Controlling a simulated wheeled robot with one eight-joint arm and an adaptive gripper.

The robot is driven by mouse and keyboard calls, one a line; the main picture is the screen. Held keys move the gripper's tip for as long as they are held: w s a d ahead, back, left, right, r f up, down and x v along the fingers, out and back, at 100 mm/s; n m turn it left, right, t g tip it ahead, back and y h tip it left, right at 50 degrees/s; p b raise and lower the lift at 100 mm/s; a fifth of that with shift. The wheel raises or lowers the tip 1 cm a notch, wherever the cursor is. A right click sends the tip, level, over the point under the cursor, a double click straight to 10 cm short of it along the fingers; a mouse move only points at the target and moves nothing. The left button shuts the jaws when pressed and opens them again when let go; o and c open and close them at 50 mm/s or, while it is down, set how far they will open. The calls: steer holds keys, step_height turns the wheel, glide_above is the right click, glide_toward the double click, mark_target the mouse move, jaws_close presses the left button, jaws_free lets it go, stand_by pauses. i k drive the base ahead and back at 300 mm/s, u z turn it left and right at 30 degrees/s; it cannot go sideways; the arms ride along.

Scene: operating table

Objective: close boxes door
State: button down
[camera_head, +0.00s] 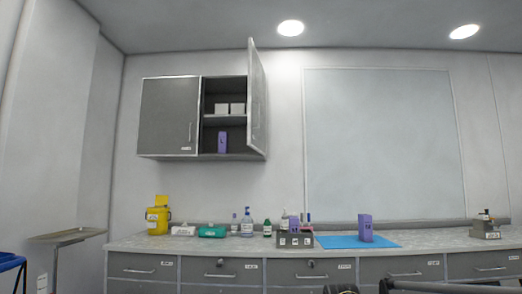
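A grey wall cabinet (168,115) hangs on the back wall at upper left. Its left door is shut. Its right door (257,100) stands wide open, swung out toward me, with a vertical handle on it. Inside the open half, two white boxes (229,108) sit on the upper shelf. A purple box (222,142) stands upright on the cabinet floor. My gripper cannot be made out; only dark parts show at the bottom edge, which may be my arm.
Below is a long counter (340,252) with grey drawers. On it stand a yellow container (157,219), bottles (247,227), a dark organiser (295,240), and a purple box (365,229) on a blue mat (392,243). A metal tray stand (66,236) is at left.

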mark_target(256, 134)
steer(key=i, duration=1)
